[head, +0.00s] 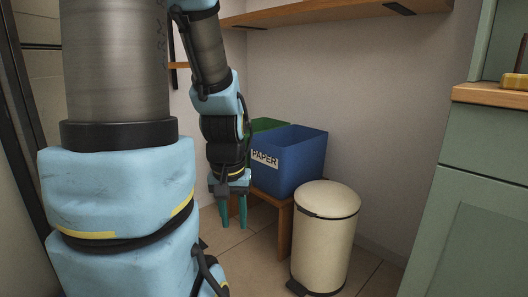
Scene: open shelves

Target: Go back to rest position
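My gripper (233,210) hangs at the end of my arm in the middle of the head view, pointing down. Its two teal fingers are apart, with nothing visible between them. It is in front of and to the left of a wooden bench (285,228). Its fingertips are above the tiled floor or in front of it; the exact height is hard to tell.
A blue bin labelled PAPER (300,160) stands on the bench, with a green bin (268,124) partly hidden behind it. A cream pedal bin (325,240) stands at the right. A wooden shelf (330,14) is above; a green cabinet (475,215) is far right.

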